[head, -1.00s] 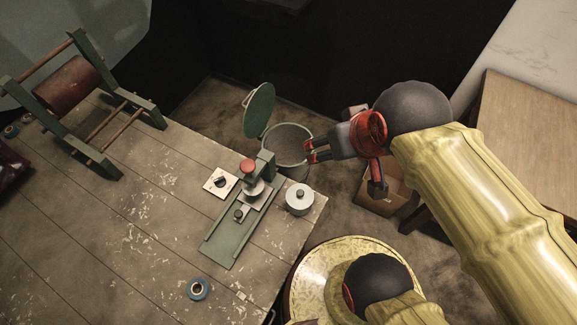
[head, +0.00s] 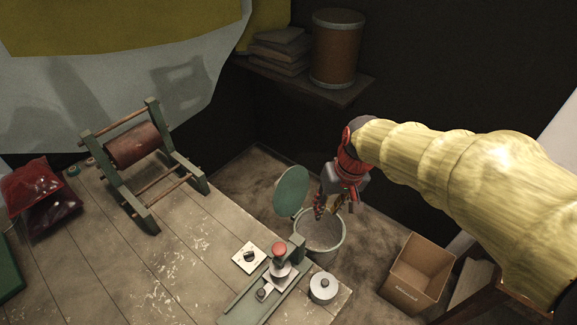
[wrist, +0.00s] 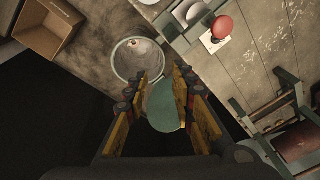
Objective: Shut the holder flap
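No part is clearly marked as a holder flap; the hinged piece near my gripper is a round green lid (head: 291,192), standing open on the far left side of a round grey-green bin (head: 322,252). My gripper (head: 322,212) is open and points down above the bin, just right of the lid. In the wrist view the lid (wrist: 163,107) shows between my open fingers (wrist: 156,80), beyond them, with no clear contact. The bin's mouth (wrist: 140,62) lies uncovered. A green bench device with a red knob (head: 279,249) stands on the table.
The worn wooden table (head: 175,260) carries a wooden winding frame (head: 140,158), a white switch plate (head: 249,256) and a round metal pot (head: 323,288). An open cardboard box (head: 418,272) stands on the floor to the right. A shelf (head: 300,84) with a drum is behind.

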